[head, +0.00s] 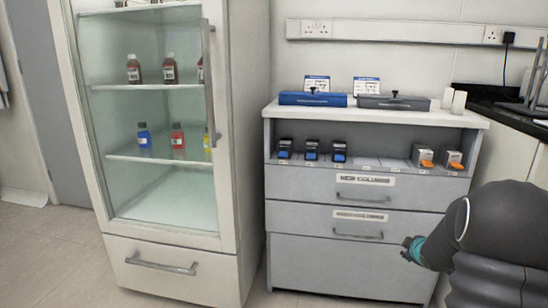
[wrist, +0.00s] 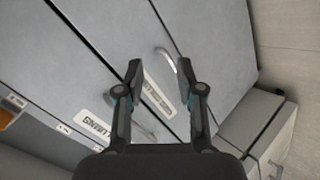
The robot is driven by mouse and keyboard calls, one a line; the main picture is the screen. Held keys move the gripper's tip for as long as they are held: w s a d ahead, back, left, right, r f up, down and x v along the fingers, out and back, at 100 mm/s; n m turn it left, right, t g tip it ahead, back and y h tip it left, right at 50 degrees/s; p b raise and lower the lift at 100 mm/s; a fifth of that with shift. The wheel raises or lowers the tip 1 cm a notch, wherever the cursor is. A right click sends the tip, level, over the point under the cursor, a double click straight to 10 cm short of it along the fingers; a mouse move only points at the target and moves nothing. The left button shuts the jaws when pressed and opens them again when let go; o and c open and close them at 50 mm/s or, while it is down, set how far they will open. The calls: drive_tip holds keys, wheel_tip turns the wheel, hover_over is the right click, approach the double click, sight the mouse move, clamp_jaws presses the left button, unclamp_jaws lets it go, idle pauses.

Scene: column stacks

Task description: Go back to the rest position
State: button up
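My gripper (wrist: 159,78) is open and empty in the wrist view, its two dark fingers spread apart. Beyond them is the grey drawer front with a curved handle (wrist: 168,60) and a white label (wrist: 158,95); the handle appears apart from the fingers. In the head view, my gripper (head: 412,248) shows only in part, as a teal and dark piece in front of the cabinet's lower right, beside my dark arm. The upper drawer (head: 300,188), labelled NEW COLUMNS, and the drawer below it (head: 300,222) both look shut.
The grey cabinet (head: 340,268) holds several small column boxes on its open shelf, with blue (head: 312,99) and grey (head: 395,103) racks on top. A glass-door fridge (head: 165,190) with bottles stands left. A black worktop (head: 490,107) is at right. Floor (head: 50,260) shows free at left.

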drive_tip(key=s+a+r+m+g, duration=0.2)
drive_tip(key=s+a+m, duration=0.1)
drive_tip(key=s, duration=0.4)
drive_tip(key=s+a+r+m+g+p, duration=0.1)
drive_tip(key=s+a+r+m+g, duration=0.2)
drive_tip(key=s, duration=0.4)
drive_tip(key=s+a+m+g, duration=0.2)
drive_tip(key=s+a+m, duration=0.2)
drive_tip(key=s, duration=0.3)
drive_tip(key=s+a+r+t+y+p, duration=0.1)
drive_tip(key=s+a+r, duration=0.5)
drive_tip(key=s+a, duration=0.2)
drive_tip(key=s+a+r+t+y+p, duration=0.1)
drive_tip(key=s+a+r+p, duration=0.1)
drive_tip(key=s+a+r, duration=0.4)
drive_tip(key=s+a, duration=0.3)
drive_tip(key=shift+a+y, duration=0.15)
drive_tip(key=shift+y, duration=0.15)
drive_tip(key=shift+r, duration=0.1)
